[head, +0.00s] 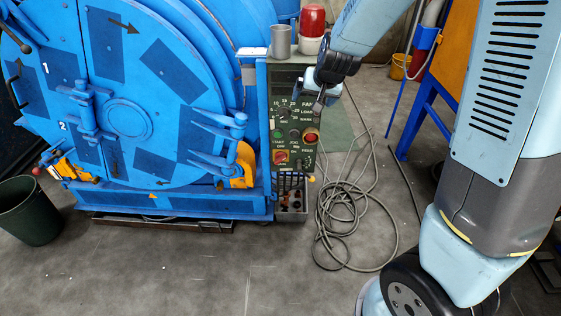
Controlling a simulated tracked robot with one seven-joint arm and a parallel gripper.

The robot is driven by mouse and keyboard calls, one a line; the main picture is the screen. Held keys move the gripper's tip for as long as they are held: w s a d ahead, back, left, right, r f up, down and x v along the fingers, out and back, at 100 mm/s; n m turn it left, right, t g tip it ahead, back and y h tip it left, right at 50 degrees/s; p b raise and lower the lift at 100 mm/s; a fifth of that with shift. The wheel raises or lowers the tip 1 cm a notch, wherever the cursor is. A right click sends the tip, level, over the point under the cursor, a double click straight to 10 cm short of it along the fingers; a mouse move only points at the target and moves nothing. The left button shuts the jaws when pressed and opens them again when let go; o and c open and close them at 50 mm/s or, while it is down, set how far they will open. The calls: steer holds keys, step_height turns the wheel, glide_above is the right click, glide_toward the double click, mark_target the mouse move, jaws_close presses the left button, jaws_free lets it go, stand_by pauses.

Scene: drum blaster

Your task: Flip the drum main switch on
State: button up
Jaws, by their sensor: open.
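The drum control panel (272,98) is a dark green upright box at the right side of the blue drum. My gripper (319,105) is open in front of the panel's upper right, up and right of the red and yellow switch. It covers part of the panel; contact cannot be judged.
The blue drum blaster (150,60) fills the left. A red beacon (312,20) and a grey cup (281,41) stand on top of the panel. Coiled cable (345,215) lies on the floor at right; front floor is clear.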

steer(key=w+a+f+h, duration=0.1)
steer(key=w+a+f, duration=0.2)
steer(key=f, duration=0.3)
steer(key=w+a+f+h, duration=0.1)
steer(key=w+a+f, duration=0.1)
steer(key=f, duration=0.4)
steer(key=n+t+h, duration=0.3)
steer(key=t, duration=0.2)
glide_toward(280, 161)
step_height(280, 161, up, 3)
steer(key=d, duration=0.3)
steer(key=s+a+f+n+t+y, duration=0.1)
steer(key=s+f+n+t+y, duration=0.1)
steer(key=s+f+n+t, duration=0.5)
steer(key=shift+m+g, duration=0.5)
steer(key=shift+m, duration=0.2)
steer(key=w, duration=1.6)
steer(key=shift+w+d+f, duration=0.1)
steer(key=shift+f, duration=0.25)
steer(key=c, duration=1.1)
